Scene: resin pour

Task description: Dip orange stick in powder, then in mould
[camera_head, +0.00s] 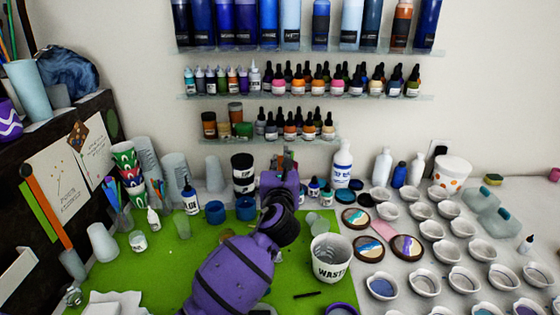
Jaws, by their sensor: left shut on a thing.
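My left gripper (284,163) reaches away from me at the back of the green mat, beside black labelled cups. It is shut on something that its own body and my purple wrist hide. I cannot make out an orange stick. Several small white bowls (424,284) stand in rows on the right; some hold bluish or grey contents, such as the front one (382,287), but I cannot tell which is the powder. Round dark-rimmed pieces with coloured fills (369,249) lie right of the mat. I cannot identify the mould for certain. My right gripper is out of view.
A white waste cup (331,265) stands on the green mat (130,278), right of my arm. A thin black stick (307,295) lies before it. Bottles and cups crowd the mat's back edge. Wall shelves (300,96) hold bottles. The mat's left middle is fairly clear.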

